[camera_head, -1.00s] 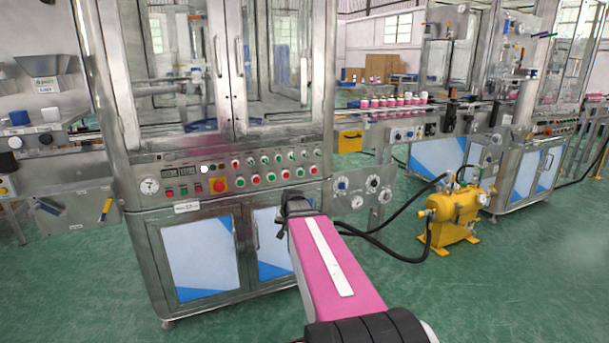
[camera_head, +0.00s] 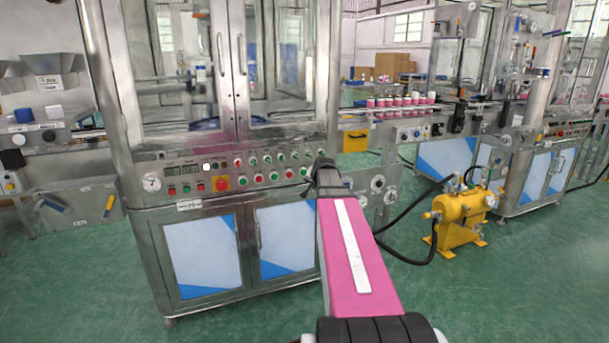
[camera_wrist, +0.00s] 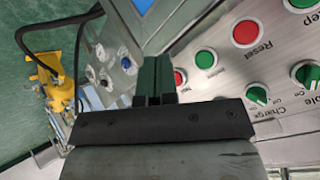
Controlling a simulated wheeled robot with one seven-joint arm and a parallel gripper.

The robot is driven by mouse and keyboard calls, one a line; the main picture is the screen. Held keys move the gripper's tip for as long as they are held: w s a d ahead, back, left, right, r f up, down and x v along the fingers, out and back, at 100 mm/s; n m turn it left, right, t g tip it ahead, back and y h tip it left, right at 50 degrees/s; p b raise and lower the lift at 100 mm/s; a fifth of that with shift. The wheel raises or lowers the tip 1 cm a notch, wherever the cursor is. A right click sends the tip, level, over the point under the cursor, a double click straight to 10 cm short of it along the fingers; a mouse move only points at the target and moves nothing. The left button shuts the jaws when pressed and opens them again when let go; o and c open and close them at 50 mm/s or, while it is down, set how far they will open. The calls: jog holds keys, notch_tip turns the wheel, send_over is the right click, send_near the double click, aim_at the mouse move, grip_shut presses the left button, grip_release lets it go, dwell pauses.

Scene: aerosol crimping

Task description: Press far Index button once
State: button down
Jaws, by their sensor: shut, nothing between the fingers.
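The control panel (camera_head: 225,172) of the near machine carries rows of red and green buttons and green knobs. In the wrist view a large red button (camera_wrist: 246,33) labelled Reset, a green button (camera_wrist: 206,59) and a smaller red button (camera_wrist: 180,77) show on the panel. The small labels by the last two are too blurred to read surely, so I cannot tell which is the far Index button. My gripper (camera_head: 324,163) is at the panel's right end. Its dark fingers (camera_wrist: 154,65) are shut and empty, beside the smaller red button; contact cannot be told.
A white round button (camera_head: 206,167) and a red emergency stop on yellow (camera_head: 221,183) sit further left. Glass doors (camera_head: 240,60) rise above the panel. A yellow pump (camera_head: 462,215) with black hoses stands at right. Green floor is clear in front.

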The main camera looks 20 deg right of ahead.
aim_at(304, 172)
jog(key=shift+w, duration=0.1)
jog(key=w, duration=0.8)
jog(key=shift+w+a, duration=0.2)
jog(key=shift+w, duration=0.1)
jog(key=shift+w, duration=0.1)
dwell(1.9)
jog(key=shift+w, duration=0.35)
